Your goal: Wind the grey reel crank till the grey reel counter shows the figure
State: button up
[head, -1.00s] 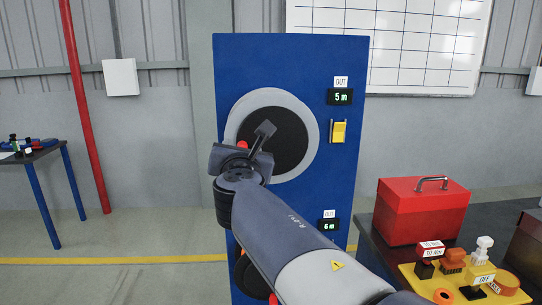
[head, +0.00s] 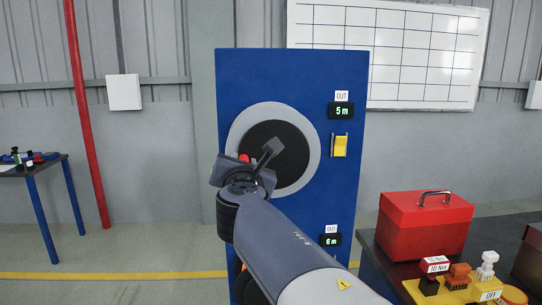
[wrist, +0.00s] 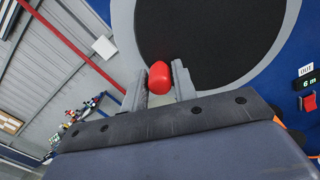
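The grey reel (head: 309,150), a grey ring around a black disc, is on the upper part of the blue panel (head: 343,195). Its counter (head: 341,111) reads 5 m under an OUT label. A dark crank arm (head: 271,148) runs from the disc's middle down-left behind my gripper (head: 243,165). In the wrist view the red crank knob (wrist: 160,78) sits between the two fingers of my gripper (wrist: 160,85), which appear to touch both its sides. The crank arm's outer end is hidden.
A lower orange-rimmed reel (head: 240,268) is mostly behind my arm; its counter (head: 330,240) reads 6 m. A yellow switch (head: 340,146) is right of the grey reel. At right a bench holds a red toolbox (head: 425,230) and a yellow tray (head: 415,290).

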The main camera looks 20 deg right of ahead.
grip_shut()
jog(key=f+n, duration=0.2)
jog(key=n, duration=0.1)
jog(key=f+n, duration=0.1)
jog(key=shift+s+d+n, duration=0.1)
jog(key=shift+d+n, duration=0.2)
jog(key=shift+n, duration=0.1)
jog(key=o, duration=1.4)
grip_release()
jog(key=shift+r, duration=0.1)
jog(key=shift+o, duration=0.2)
jog(key=p+v, duration=0.1)
jog(key=v, duration=0.5)
